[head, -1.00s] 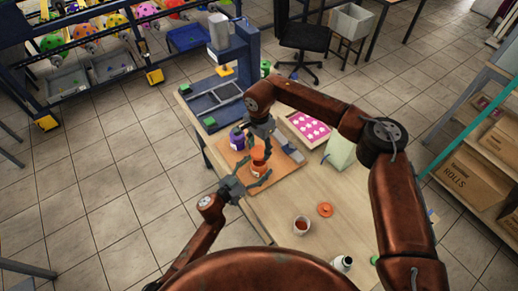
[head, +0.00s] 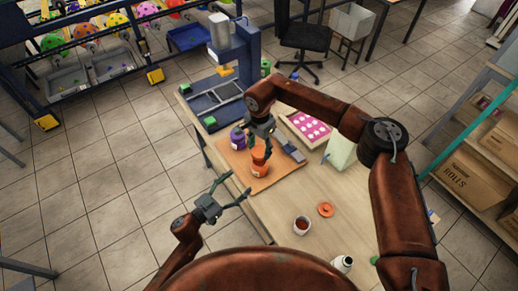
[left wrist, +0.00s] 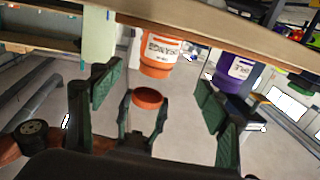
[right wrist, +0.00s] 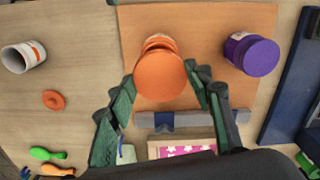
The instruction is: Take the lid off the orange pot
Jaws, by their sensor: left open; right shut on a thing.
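The orange pot (head: 259,171) with a white label stands on the orange-brown board; it shows upside down in the left wrist view (left wrist: 158,57). Its orange lid (left wrist: 148,97) is between the fingers of my right gripper, with a visible gap between lid and pot. In the right wrist view the lid (right wrist: 160,75) covers much of the pot (right wrist: 158,42). My right gripper (head: 259,150) is shut on the lid, just above the pot. My left gripper (head: 232,190) is open and empty, off to the near left of the pot, beyond the table edge.
A purple pot (head: 237,138) stands close by on the board (head: 270,184). A pink patterned tray (head: 309,127) and blue press (head: 228,80) are farther back. Table right of the board is partly free.

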